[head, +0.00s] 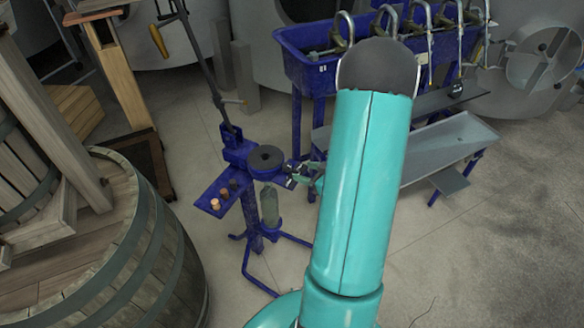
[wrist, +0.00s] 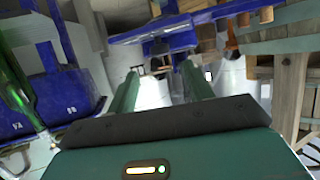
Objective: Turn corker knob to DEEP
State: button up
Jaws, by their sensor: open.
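The blue corker stand (head: 250,205) is left of centre in the head view, with a black round disc (head: 266,158) on top and a green bottle (head: 269,207) upright below it. My gripper (head: 304,176) is close to the right side of the corker head, partly hidden by my arm. In the wrist view its two green fingers (wrist: 160,88) are apart, with nothing seen held between them. Blue corker parts (wrist: 182,46) show beyond the fingertips. I cannot make out the knob or its setting clearly in either view.
The corker's side tray (head: 210,204) holds several corks. A large wooden barrel (head: 150,250) is at front left. A blue filler trough (head: 300,62) with curved spouts stands behind, and a grey metal tray (head: 450,150) is on the right. Floor at lower right is clear.

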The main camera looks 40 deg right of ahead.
aim_at(290, 167)
jog(key=x, duration=0.7)
jog(key=shift+r, duration=0.1)
jog(key=shift+c, duration=0.3)
jog(key=c, duration=0.9)
jog(key=shift+n+y, duration=0.3)
jog(key=n+g+y, duration=0.1)
jog(key=n+y, duration=0.1)
jog(key=d+n+g+y, duration=0.1)
jog(key=n+y, duration=0.1)
jog(key=y, duration=0.1)
jog(key=shift+w+n, duration=0.1)
jog(key=shift+n, duration=0.3)
jog(key=shift+w+d+n+g+y, duration=0.1)
jog(key=shift+d+n+g+y, duration=0.05)
jog(key=shift+n+g+y, duration=0.9)
jog(key=shift+w+d+n+g+y, duration=0.15)
jog(key=shift+n+g+y, duration=0.75)
jog(key=shift+n, duration=0.25)
